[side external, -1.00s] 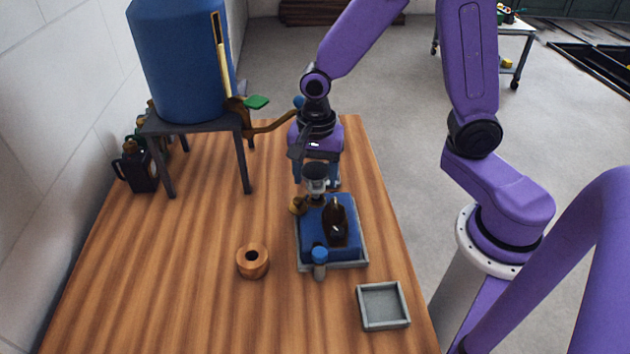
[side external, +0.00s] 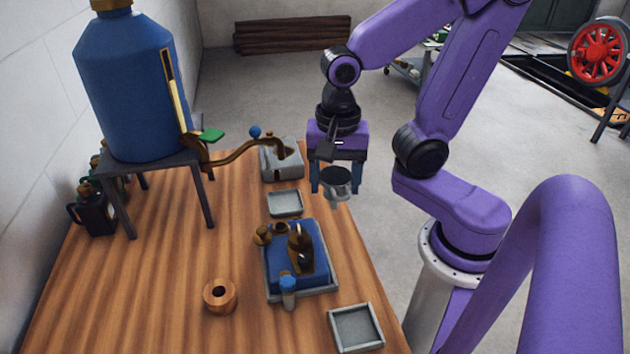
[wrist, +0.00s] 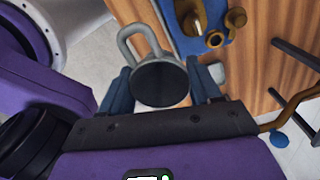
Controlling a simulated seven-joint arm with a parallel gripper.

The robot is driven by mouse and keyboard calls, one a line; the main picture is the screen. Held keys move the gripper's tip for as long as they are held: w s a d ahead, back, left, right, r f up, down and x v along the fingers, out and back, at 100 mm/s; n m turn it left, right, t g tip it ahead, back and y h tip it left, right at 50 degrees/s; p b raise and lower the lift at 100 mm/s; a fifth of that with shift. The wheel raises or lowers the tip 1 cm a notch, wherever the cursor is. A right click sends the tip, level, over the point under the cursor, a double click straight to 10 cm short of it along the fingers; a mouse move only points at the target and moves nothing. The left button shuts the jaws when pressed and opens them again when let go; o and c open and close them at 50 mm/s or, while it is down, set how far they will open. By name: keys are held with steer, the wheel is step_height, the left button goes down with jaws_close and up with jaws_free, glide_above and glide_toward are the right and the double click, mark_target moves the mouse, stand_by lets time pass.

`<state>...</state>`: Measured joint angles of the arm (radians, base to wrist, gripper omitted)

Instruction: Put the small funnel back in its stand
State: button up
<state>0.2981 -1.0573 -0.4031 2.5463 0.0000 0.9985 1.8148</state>
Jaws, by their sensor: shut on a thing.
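The small funnel (side external: 336,188) is grey metal with a dark round top. My gripper (side external: 337,180) is shut on it and holds it in the air near the table's back right edge. In the wrist view the funnel (wrist: 160,82) sits between the blue fingers of my gripper (wrist: 163,88), with a grey loop handle pointing away. A round wooden ring (side external: 220,296) with a dark hole, which may be the stand, stands on the table at front left, well apart from the gripper. It is empty as far as I can see.
A grey tray with a blue pad (side external: 313,270) holds a dark brass item (side external: 301,250); a blue-capped bottle (side external: 288,292) is at its front edge. A blue tank (side external: 130,90) on a dark stand has a curved pipe (side external: 240,152). An empty grey tray (side external: 356,328) lies at front right.

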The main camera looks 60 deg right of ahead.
steer(key=shift+s+d+r, duration=0.1)
steer(key=shift+s+r, duration=0.15)
steer(key=shift+s, duration=0.3)
steer(key=shift+s+d+r, duration=0.1)
steer(key=shift+s+r, duration=0.15)
steer(key=shift+s, duration=0.25)
steer(key=w+a, duration=0.7)
steer(key=a, duration=0.3)
steer(key=w+a+f, duration=0.7)
steer(key=a+f, duration=0.3)
steer(key=a, duration=0.1)
steer(key=shift+f, duration=0.4)
steer(key=shift+a+f, duration=0.1)
steer(key=shift+f, duration=1.9)
stand_by(1.5)
steer(key=o, duration=1.2)
